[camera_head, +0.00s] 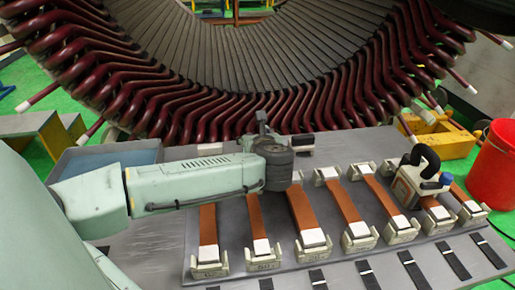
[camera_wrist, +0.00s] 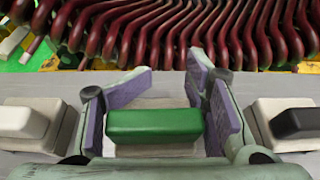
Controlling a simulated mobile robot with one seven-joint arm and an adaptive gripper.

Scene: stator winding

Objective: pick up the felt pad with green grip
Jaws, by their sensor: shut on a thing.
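The felt pad with green grip (camera_wrist: 155,126) is in the middle of the wrist view, its green block on a pale base. My gripper (camera_wrist: 160,105) is shut on it, with one purple-lined finger at its left and one at its right. I cannot tell whether the pad is clear of the table. In the head view my gripper (camera_head: 270,145) is mostly hidden by the end of my arm, at the back edge of the table, and the green grip is hidden there.
A white-gripped pad (camera_wrist: 25,122) stands to the left and a black-gripped pad (camera_wrist: 300,122) close to the right. Orange-brown strips in pale holders (camera_head: 312,240) cover the grey table (camera_head: 230,272). A clamp tool (camera_head: 408,185) sits right. The stator (camera_head: 235,90) rises behind.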

